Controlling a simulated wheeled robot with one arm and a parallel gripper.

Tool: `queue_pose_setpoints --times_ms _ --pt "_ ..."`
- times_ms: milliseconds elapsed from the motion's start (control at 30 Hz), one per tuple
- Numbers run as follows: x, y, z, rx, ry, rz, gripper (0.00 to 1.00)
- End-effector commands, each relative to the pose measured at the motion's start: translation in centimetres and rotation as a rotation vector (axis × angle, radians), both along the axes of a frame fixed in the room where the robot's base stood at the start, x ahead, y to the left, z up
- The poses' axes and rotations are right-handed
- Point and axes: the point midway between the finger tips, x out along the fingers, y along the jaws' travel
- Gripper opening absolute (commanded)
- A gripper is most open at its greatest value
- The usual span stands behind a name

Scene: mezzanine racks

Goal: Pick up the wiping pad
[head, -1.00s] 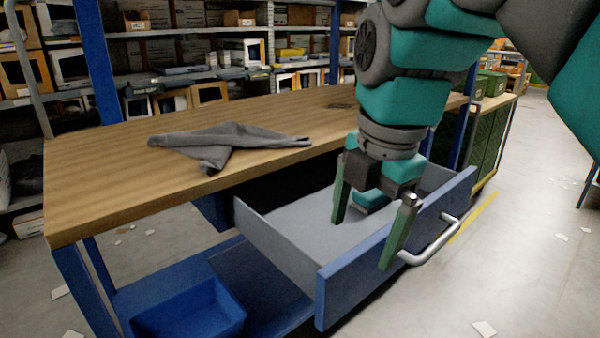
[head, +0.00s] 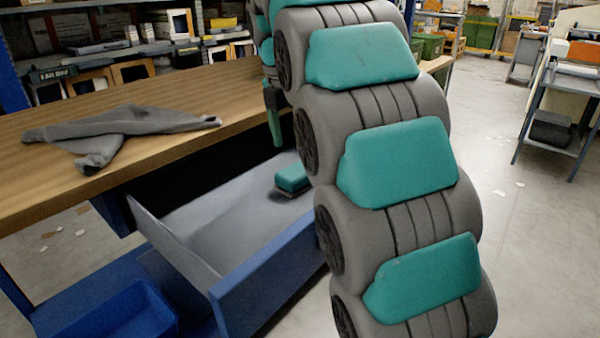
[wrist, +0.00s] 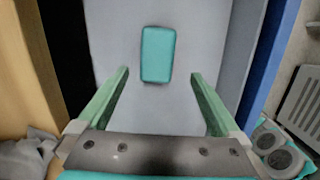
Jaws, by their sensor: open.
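The wiping pad (head: 292,179) is a small teal block with a dark underside, lying on the grey floor of the open drawer (head: 222,225). In the wrist view the pad (wrist: 158,54) lies ahead of my gripper (wrist: 158,95), roughly centred between the two green fingers and beyond their tips. My gripper is open with nothing between its fingers. In the head view my arm hides most of the gripper; one green finger shows above the drawer, up and left of the pad.
A grey cloth (head: 115,132) lies crumpled on the wooden workbench top (head: 180,92), whose edge overhangs the drawer's back. The blue drawer front (head: 268,280) stands on the near side. A blue bin (head: 110,310) sits below. Shelves with boxes stand behind.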

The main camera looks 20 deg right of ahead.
Motion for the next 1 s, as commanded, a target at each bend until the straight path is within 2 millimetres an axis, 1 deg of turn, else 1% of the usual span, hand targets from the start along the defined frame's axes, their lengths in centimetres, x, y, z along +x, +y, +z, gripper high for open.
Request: queue_pose_setpoints --times_ms 100,333,533,633,667,767,900,1000 --pt "0.5 -0.1 -0.7 -0.004 0.003 0.0 1.0" --pt "0.6 -0.4 -2.8 -0.005 0.004 -0.001 1.0" --pt "0.7 -0.5 -3.6 -0.004 0.004 -0.001 1.0" --pt "0.8 -0.6 -4.9 -0.004 0.008 -0.001 1.0" --pt "0.8 -0.7 -4.9 -0.004 0.009 -0.001 1.0" --pt "1.0 -0.8 -5.8 -0.003 0.005 -0.002 1.0" --pt "1.0 -1.0 -7.4 -0.003 0.009 -0.001 1.0" --pt "1.2 -1.0 -7.9 -0.003 0.004 -0.001 1.0"
